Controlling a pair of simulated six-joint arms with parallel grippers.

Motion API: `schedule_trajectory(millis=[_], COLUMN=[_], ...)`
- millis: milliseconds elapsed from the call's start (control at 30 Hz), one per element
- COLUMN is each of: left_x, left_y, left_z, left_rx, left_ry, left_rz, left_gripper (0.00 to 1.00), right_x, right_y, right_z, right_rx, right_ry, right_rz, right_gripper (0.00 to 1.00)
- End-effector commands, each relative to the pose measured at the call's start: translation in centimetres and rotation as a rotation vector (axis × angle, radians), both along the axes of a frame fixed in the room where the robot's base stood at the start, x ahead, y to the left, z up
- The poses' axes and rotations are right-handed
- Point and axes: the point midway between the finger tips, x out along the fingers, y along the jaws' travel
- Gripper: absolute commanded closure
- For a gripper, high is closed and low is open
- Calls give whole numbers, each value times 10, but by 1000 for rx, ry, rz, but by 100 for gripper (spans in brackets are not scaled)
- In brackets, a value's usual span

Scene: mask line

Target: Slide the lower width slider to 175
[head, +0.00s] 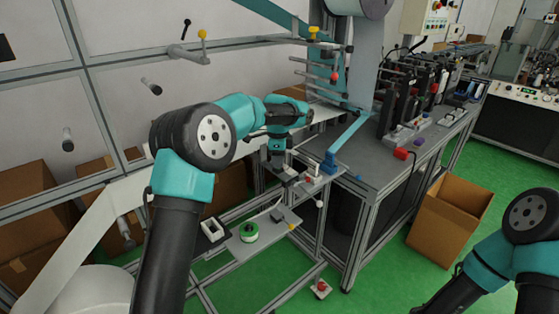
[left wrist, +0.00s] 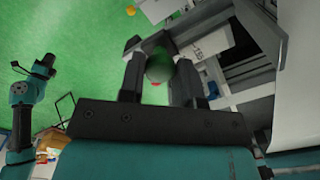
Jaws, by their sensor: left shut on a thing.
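My left gripper (head: 283,176) reaches to the front corner of the machine table, just left of a blue bracket (head: 329,163). In the left wrist view its two dark fingers (left wrist: 159,80) are shut on a dark green rounded knob (left wrist: 159,64), with a bit of red under it. A pale plate with dark print (left wrist: 207,43), too blurred to read, lies beside the fingers. I cannot make out a scale value or which slider the knob belongs to. My right arm shows at the lower right of the head view. A small, unclear arm end (left wrist: 41,68) shows in the left wrist view.
The machine table (head: 375,157) extends to the right. An open cardboard box (head: 450,220) stands on the green floor. A white web band (head: 95,245) runs at the left.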

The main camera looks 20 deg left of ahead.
Motion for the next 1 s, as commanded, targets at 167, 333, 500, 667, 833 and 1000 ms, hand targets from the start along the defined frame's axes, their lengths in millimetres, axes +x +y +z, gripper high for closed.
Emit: schedule_trajectory(millis=[167, 333, 500, 667, 833, 1000], left_x=[7, 7, 7, 7, 7, 7], left_y=[10, 10, 10, 10, 10, 10], left_z=[0, 0, 0, 0, 0, 5], left_rx=[1, 0, 0, 0, 0, 1], left_ry=[-3, -2, -2, -2, -2, -3], left_rz=[1, 0, 0, 0, 0, 1], left_gripper=[100, 100, 56, 44, 44, 44], right_x=[0, 0, 0, 0, 0, 0], right_y=[0, 0, 0, 0, 0, 0], right_z=[0, 0, 0, 0, 0, 0], right_rx=[0, 0, 0, 0, 0, 0], right_ry=[0, 0, 0, 0, 0, 0], right_rz=[0, 0, 0, 0, 0, 0], right_gripper=[100, 100, 100, 100, 100, 100])
